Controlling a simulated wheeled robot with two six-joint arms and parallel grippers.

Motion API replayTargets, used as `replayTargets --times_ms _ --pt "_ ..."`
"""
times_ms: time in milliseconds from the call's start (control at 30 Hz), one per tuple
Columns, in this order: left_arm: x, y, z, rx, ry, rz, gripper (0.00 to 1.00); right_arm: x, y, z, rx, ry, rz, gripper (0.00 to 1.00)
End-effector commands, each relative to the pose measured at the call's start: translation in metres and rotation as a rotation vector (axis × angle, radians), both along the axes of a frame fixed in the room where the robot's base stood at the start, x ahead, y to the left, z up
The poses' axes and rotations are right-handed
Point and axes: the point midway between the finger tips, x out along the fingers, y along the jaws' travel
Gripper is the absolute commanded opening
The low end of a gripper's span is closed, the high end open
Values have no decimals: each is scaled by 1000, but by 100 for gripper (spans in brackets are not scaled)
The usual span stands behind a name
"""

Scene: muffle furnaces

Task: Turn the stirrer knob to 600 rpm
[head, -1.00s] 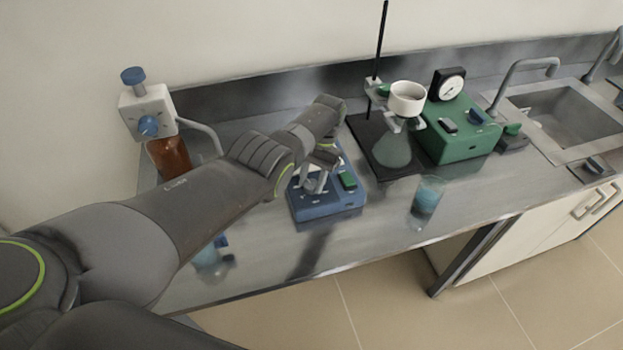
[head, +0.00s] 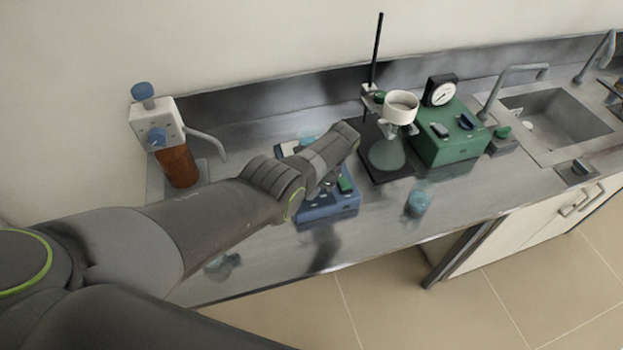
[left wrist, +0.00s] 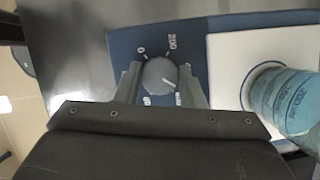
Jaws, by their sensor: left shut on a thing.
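The blue stirrer (head: 325,208) stands on the bench, partly hidden by my left arm in the head view. In the left wrist view its round grey knob (left wrist: 157,74) sits on the blue panel (left wrist: 200,38), with a white pointer line towards the lower right. The marks 0 and 200 are readable; the lower marks are partly covered. My left gripper (left wrist: 161,82) is shut on the knob, one finger on each side. A beaker with blue liquid (left wrist: 285,97) stands on the white plate (left wrist: 228,65) beside it. My right gripper is not in view.
A stand with a flask (head: 388,154) and a green device with a gauge (head: 455,135) stand to the right. A glass with blue liquid (head: 418,204) is right of the stirrer. A brown bottle with dispenser (head: 178,166) stands left. A sink (head: 560,118) is far right.

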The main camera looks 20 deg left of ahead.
Motion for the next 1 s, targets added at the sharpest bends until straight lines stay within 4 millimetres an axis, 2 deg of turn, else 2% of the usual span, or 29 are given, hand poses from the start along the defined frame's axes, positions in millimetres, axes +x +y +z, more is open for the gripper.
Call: replayTargets --times_ms 100,500,1000 --pt "1 -1 4 -1 -5 -98 13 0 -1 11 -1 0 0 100" --pt "0 -1 2 0 -5 -322 13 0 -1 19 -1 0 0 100" --pt "0 -1 2 -1 -6 -376 13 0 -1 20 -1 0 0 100"
